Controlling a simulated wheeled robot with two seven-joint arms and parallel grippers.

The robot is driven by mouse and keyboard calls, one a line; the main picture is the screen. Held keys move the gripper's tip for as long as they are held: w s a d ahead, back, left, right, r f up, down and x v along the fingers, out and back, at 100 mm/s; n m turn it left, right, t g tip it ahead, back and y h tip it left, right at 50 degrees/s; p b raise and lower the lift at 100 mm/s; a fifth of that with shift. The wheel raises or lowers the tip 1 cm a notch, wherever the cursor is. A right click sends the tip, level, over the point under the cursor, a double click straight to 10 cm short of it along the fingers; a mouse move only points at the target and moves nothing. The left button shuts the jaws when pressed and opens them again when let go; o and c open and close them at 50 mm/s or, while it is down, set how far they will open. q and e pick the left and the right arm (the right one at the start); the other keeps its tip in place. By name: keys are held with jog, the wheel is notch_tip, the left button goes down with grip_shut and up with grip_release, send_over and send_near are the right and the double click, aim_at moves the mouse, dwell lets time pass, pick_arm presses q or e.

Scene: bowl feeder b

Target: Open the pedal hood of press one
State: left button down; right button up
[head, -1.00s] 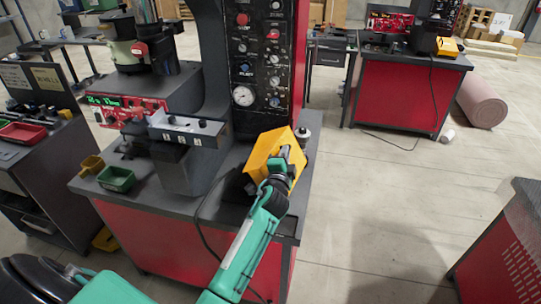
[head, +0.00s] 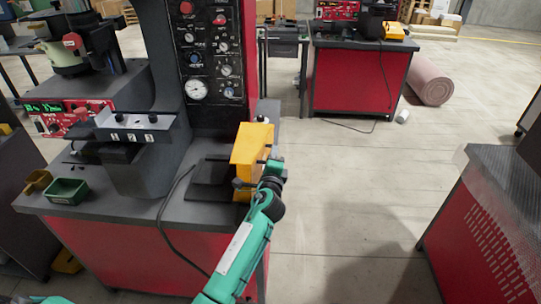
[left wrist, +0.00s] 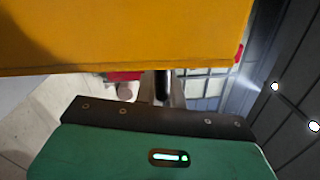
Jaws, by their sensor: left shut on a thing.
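The yellow pedal hood (head: 252,143) of press one stands raised at the right edge of the red bench. Dark pedal plates (head: 208,183) show uncovered to its left, with a black cable running off them. My left gripper (head: 262,172) is at the hood's front right side, shut on the hood; my arm partly hides its lower part. In the left wrist view the hood's yellow wall (left wrist: 130,35) fills the top, and the fingertips are not clear. The press panel (head: 212,50) with gauge and buttons rises behind. My right gripper is not in view.
A green bin (head: 67,191) and a yellow bin (head: 36,181) sit on the left of the bench. Another red bench (head: 360,80) stands behind, with a rolled mat (head: 430,82) beside it. A dark-topped red unit (head: 490,200) is at the right. Open floor lies between.

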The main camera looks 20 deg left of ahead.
pick_arm(q)
jog(key=shift+r, duration=0.1)
jog(key=c, duration=1.5)
grip_release()
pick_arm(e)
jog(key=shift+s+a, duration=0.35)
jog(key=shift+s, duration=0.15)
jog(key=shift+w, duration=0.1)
